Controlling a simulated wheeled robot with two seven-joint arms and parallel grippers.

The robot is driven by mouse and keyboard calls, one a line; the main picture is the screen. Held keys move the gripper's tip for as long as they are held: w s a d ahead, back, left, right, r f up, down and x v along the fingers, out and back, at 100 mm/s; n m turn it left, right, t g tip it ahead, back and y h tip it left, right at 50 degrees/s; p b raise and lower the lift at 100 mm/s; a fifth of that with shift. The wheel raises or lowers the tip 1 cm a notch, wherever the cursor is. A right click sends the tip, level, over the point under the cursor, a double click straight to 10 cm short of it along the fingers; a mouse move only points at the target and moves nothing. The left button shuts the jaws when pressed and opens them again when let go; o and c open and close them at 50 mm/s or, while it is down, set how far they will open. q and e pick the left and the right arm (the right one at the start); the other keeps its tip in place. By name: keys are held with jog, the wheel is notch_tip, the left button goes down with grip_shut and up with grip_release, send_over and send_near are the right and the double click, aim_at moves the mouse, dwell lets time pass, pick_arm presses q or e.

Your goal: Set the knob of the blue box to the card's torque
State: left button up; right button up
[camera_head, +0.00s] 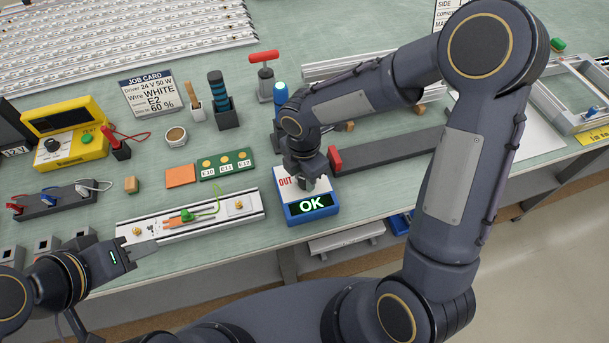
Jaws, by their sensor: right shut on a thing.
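The blue box (318,213) stands near the front edge of the bench. Its lit display reads OK in green, and the word OUT shows in red on its white top. My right gripper (313,184) points down onto the top of the box and is shut on the knob, which it hides along with most of the dial. The job card (147,92) stands at the back left and reads Driver 24 V 50 W, Wire WHITE, E2 and 60 %. My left gripper (142,250) is low at the left, by the white rail; its finger gap is unclear.
The white rail (250,212) with a green connector (186,215) lies left of the box. A green board (227,165) and orange block (181,176) sit behind it. A dark bar (390,150) with a red end lies right. A yellow tester (70,130) stands far left.

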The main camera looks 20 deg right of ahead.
jog(key=m+b, duration=0.2)
jog(key=m, duration=0.3)
jog(key=shift+f+b, duration=0.1)
jog(key=shift+b, duration=0.3)
jog(key=shift+m+b, duration=0.8)
jog(key=shift+m, duration=1.4)
jog(key=o, duration=1)
jog(key=shift+c, duration=0.2)
notch_tip(320, 180, up, 8)
jog(key=shift+w+r, duration=0.1)
jog(key=shift+d, duration=0.1)
